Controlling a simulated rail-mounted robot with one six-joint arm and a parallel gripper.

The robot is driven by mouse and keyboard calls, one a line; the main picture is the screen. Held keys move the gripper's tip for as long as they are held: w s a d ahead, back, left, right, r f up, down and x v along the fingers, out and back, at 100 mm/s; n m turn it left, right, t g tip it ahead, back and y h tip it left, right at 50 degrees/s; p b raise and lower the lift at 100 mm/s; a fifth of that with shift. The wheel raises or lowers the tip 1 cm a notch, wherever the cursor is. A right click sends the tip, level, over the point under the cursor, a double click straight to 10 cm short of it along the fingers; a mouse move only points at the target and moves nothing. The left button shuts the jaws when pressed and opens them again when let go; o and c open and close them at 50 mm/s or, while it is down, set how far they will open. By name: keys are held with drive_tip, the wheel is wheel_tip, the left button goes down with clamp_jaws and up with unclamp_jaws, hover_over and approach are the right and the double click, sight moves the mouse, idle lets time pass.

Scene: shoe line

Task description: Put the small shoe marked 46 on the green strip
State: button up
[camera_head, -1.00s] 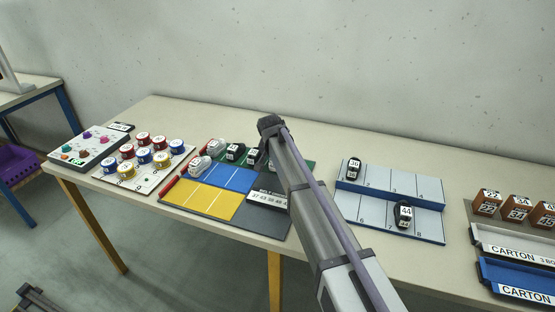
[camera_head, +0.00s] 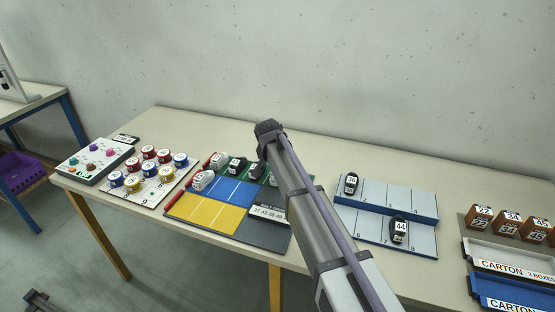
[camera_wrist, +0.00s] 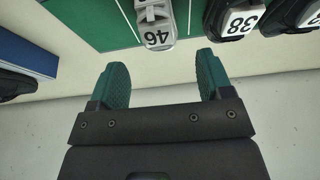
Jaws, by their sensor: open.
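The small grey shoe marked 46 (camera_wrist: 156,22) stands on the green strip (camera_wrist: 95,22), at the top middle of the wrist view. Its label faces my gripper (camera_wrist: 162,72). My gripper is open and empty; its teal-padded fingers are apart from the shoe, with a gap of light tabletop between.
A black shoe marked 38 (camera_wrist: 236,18) stands right of the 46 shoe, with another dark shoe beyond. A blue-edged rack (camera_head: 428,212) holds two black shoes. Cartons and trays (camera_head: 508,267) are at the right, spools (camera_head: 149,153) at the left.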

drive_tip(key=p+v, duration=0.3)
drive_tip(key=v, duration=0.2)
drive_tip(key=shift+s+r, duration=0.1)
drive_tip(key=shift+r, duration=0.3)
drive_tip(key=shift+f, duration=0.2)
drive_tip(key=shift+s+d, duration=0.1)
drive_tip(key=s+d+n+g, duration=0.1)
drive_tip(key=s+d+g, duration=0.1)
drive_tip(key=s+d, duration=1)
drive_tip(key=s+d+f+n+g+y, duration=0.1)
drive_tip(key=s+d+n+g, duration=0.1)
drive_tip(key=s+d, duration=1)
drive_tip(key=s, duration=0.7)
drive_tip(key=shift+s+d+f, duration=0.15)
drive_tip(key=shift+d, duration=0.15)
